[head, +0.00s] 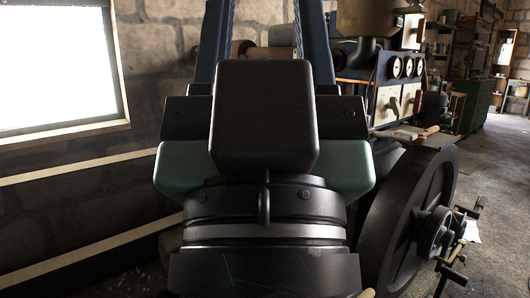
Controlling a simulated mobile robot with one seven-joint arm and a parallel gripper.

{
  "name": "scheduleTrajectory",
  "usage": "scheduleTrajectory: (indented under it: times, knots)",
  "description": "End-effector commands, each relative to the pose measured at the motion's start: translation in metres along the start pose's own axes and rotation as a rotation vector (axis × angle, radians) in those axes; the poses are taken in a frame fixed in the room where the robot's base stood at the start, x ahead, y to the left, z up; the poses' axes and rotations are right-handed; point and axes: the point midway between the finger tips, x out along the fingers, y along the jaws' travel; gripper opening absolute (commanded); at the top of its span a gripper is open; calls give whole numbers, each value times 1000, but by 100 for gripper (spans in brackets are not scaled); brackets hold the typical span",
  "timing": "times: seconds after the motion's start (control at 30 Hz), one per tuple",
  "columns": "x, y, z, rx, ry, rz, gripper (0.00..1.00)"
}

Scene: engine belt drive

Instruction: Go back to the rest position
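My gripper (265,20) fills the middle of the head view, seen from behind. Its dark wrist and housing stand in front, with pale green sides. Two blue fingers rise from it, set wide apart, and run out of the top edge. The wall and a roller-like shape show in the gap between them. Nothing is seen between the visible parts of the fingers. The fingertips are out of frame.
A large dark flywheel (414,215) with a handled hub (437,235) stands close to the right of my arm. Behind it is a machine panel with gauges (402,68). A bright window (55,65) is at left. Open floor (495,200) lies at far right.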

Motion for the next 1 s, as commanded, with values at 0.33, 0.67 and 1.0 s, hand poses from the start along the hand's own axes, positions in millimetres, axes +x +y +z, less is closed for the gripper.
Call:
scheduleTrajectory:
  times: [0.33, 0.67, 1.0]
  knots:
    - [92, 1, -84, 0, -5, 1, 46]
    - [167, 1, -154, 1, -6, 1, 46]
    - [240, 1, -222, 1, -6, 0, 46]
